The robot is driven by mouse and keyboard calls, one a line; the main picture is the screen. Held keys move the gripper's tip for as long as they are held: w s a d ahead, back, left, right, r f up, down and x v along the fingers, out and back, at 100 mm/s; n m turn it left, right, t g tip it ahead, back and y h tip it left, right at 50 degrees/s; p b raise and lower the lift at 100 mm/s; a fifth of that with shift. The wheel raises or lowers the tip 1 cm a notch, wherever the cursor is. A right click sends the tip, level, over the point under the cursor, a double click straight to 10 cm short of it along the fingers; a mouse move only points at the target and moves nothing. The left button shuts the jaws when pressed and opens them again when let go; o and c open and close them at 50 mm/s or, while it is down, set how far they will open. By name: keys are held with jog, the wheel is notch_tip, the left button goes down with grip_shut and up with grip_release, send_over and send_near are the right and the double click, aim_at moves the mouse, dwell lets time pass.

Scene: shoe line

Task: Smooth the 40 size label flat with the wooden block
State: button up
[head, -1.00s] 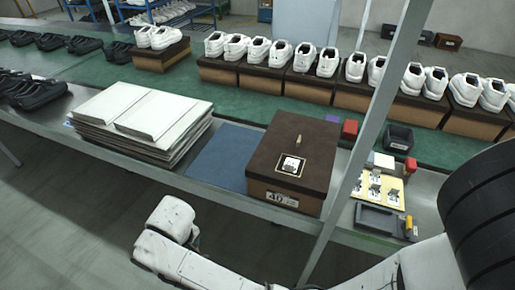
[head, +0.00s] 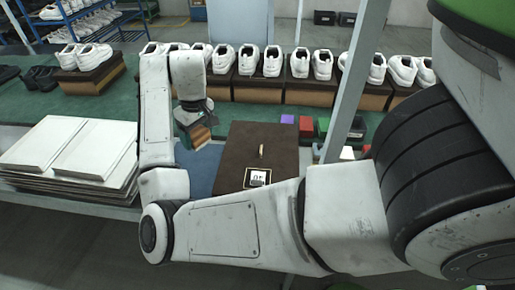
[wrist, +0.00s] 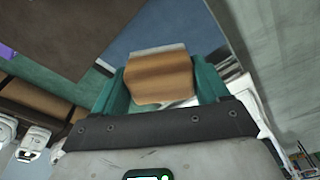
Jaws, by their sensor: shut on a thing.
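My gripper (head: 196,126) is shut on the wooden block (head: 201,138), up in the air over the blue mat, left of the brown shoe box (head: 240,143). In the wrist view the striped brown block (wrist: 158,78) sits between the two teal fingers of my gripper (wrist: 160,85). A small white label with dark print (head: 258,177) lies on the box lid, in front of the lid's small knob. My arm hides its lower edge and the box's front face. I cannot tell whether the label lies flat. The box lid also shows in the wrist view (wrist: 85,30), apart from the block.
A stack of white flat boxes (head: 60,150) stands left of my arm. The blue mat (head: 198,170) is bare. Red, purple and green blocks and a dark bin (head: 357,128) lie behind right. A grey post (head: 350,75) rises right of the box. White shoes line the back.

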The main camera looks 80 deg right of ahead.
jog(key=s+d+m, duration=0.2)
jog(key=s+d, duration=0.1)
jog(key=s, duration=0.6)
jog(key=p, duration=0.2)
send_over(257, 177)
notch_tip(257, 177, down, 3)
jog(key=shift+m, duration=0.4)
jog(key=f+b, duration=0.5)
jog(key=b, duration=0.1)
jog(key=shift+s+a+f, duration=0.15)
jog(key=shift+s+f, duration=0.05)
jog(key=shift+f, duration=0.2)
jog(key=shift+f+b, duration=0.45)
jog(key=shift+f, duration=0.5)
jog(key=shift+d+r+p, duration=0.1)
jog(key=shift+d+p, duration=0.5)
jog(key=shift+d, duration=0.85)
jog(key=shift+w+d, duration=0.15)
jog(key=shift+d, duration=0.4)
jog(key=shift+p, duration=0.3)
